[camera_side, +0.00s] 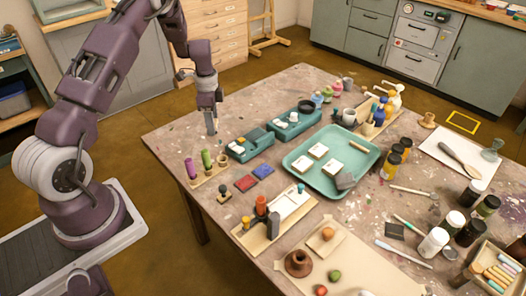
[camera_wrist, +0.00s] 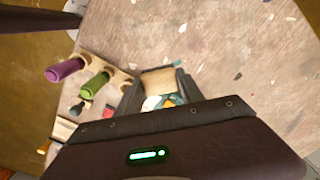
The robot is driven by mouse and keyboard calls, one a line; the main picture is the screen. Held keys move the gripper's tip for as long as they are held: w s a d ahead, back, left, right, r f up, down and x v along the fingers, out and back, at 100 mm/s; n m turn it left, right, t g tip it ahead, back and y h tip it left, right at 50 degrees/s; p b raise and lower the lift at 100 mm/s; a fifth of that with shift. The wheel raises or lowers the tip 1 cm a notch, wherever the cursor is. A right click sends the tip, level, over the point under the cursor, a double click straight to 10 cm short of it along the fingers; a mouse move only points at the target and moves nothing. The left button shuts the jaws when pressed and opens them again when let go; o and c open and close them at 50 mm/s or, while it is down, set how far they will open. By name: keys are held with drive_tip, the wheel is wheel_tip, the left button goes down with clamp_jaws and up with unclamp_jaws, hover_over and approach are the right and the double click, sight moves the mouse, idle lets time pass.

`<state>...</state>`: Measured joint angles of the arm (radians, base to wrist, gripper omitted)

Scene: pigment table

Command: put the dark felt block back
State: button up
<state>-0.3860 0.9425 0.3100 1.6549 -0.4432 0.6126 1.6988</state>
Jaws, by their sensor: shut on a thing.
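My gripper (camera_side: 210,120) is above the far-left part of the table, left of the teal boxes. In the wrist view its two dark fingers (camera_wrist: 158,92) are shut on a small block with a tan face (camera_wrist: 158,80). The fingers cover its sides, so I cannot tell if they are dark felt. In the side view, the part between the fingers is too small to make out.
Two teal boxes (camera_side: 251,150) stand right of my gripper. A wooden rack with purple and green rolls (camera_side: 206,160) stands in front, near red and blue pads (camera_side: 246,183). The table's far-left corner is mostly bare.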

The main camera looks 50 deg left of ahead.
drive_tip(key=w+d, duration=0.1)
drive_tip(key=w, duration=0.1)
drive_tip(key=w+d, duration=0.2)
drive_tip(key=w, duration=0.1)
drive_tip(key=w+d, duration=0.2)
drive_tip(key=shift+w+r, duration=0.15)
drive_tip(key=shift+r, duration=0.15)
drive_tip(key=r, duration=0.1)
hover_over(279, 153)
wheel_tip(279, 153, down, 10)
drive_tip(key=shift+r, duration=0.2)
drive_tip(key=shift+f, duration=0.15)
drive_tip(key=o, duration=1)
